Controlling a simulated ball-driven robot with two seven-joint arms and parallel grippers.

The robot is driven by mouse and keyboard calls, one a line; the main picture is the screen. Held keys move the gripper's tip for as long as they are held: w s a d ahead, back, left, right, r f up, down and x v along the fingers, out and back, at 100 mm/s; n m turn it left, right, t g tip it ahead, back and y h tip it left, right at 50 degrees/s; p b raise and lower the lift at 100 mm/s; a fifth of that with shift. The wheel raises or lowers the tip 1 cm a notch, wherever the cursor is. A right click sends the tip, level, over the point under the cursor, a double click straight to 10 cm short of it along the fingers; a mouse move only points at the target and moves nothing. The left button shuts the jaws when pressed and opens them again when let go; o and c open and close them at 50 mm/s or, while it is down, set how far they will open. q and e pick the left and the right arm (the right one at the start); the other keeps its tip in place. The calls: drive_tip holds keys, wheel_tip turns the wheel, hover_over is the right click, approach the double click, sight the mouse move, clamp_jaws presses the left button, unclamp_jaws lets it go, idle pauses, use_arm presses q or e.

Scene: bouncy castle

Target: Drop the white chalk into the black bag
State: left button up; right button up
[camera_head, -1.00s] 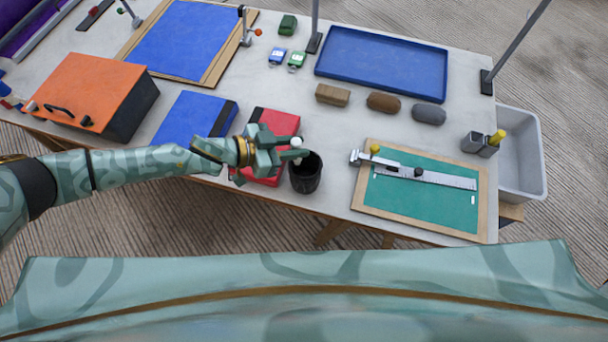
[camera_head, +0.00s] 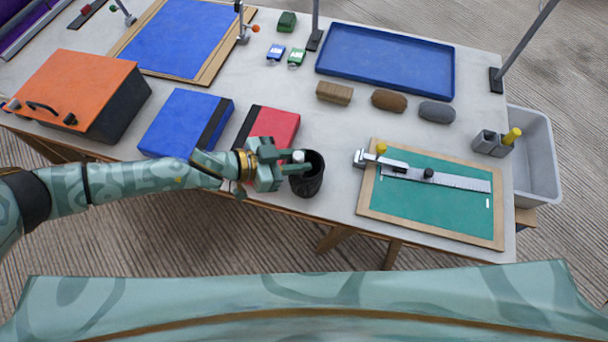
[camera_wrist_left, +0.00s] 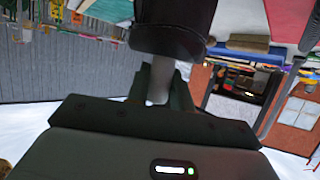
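The white chalk (camera_head: 298,155) is a short white stick held between the fingers of my left gripper (camera_head: 294,163). In the left wrist view the chalk (camera_wrist_left: 157,92) shows as a pale piece between the two fingers (camera_wrist_left: 160,82). The black bag (camera_head: 308,184) is a round, open-topped dark container at the front edge of the table. My left gripper is at the left side of its mouth, with the chalk's top showing by the rim. The bag (camera_wrist_left: 172,22) fills the top middle of the wrist view. The chalk's lower end is hidden in the head view. My right gripper is out of view.
A red book (camera_head: 283,121) and a blue book (camera_head: 180,118) lie left of the bag. A green cutting board (camera_head: 430,215) with a metal ruler lies right. Brown and grey blocks (camera_head: 388,100) and a blue tray (camera_head: 385,62) are behind. Bare table separates bag and board.

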use_arm(q)
drive_tip(key=o, duration=0.5)
drive_tip(key=p+v, duration=0.3)
drive_tip(key=v, duration=1.3)
drive_tip(key=shift+r, duration=0.2)
drive_tip(key=shift+a, duration=0.1)
